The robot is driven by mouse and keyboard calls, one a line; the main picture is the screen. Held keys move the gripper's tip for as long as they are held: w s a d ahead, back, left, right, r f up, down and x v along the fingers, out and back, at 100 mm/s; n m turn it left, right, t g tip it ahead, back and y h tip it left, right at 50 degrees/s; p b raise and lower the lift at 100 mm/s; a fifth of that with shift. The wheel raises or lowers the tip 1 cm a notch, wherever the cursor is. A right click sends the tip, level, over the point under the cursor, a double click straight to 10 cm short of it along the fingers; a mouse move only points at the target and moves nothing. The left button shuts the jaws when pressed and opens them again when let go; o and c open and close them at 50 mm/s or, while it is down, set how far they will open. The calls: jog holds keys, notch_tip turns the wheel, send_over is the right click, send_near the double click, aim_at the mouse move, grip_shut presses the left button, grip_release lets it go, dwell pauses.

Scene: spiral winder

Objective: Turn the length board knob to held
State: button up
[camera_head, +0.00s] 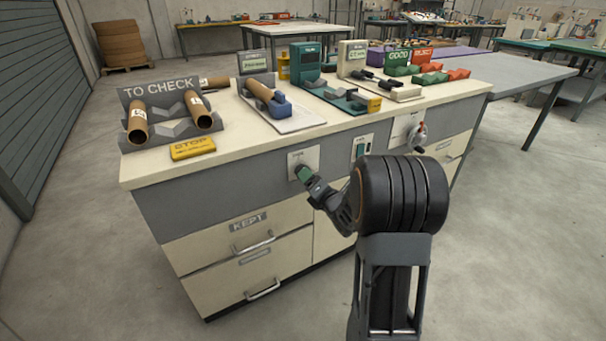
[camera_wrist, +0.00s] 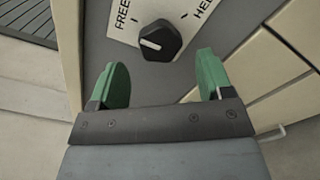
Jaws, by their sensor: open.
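The length board knob (camera_wrist: 160,40) is a black, faceted dial on a white plate (camera_wrist: 125,30), in the wrist view. The plate reads FREE at the left and HEL… at the right, cut off by the frame edge. The knob's white pointer mark points left, toward the FREE side. My gripper (camera_wrist: 160,70) is open, its two green fingers spread either side of and below the knob in the picture, with nothing between them. In the head view my gripper (camera_head: 305,176) is in front of the plate (camera_head: 297,157) on the cabinet front and hides the knob.
A green switch (camera_head: 361,149) and a crank handle (camera_head: 418,138) are on the same front panel to the right. Drawer handles (camera_head: 254,245) stick out below. A yellow block (camera_head: 193,148) lies near the worktop's edge. Open floor lies in front.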

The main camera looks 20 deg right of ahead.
jog(key=shift+w+a, duration=0.15)
jog(key=shift+w, duration=1.25)
jog(key=shift+w+a, duration=0.15)
jog(key=shift+w, duration=1.25)
jog(key=shift+b, duration=0.3)
jog(key=c, duration=0.9)
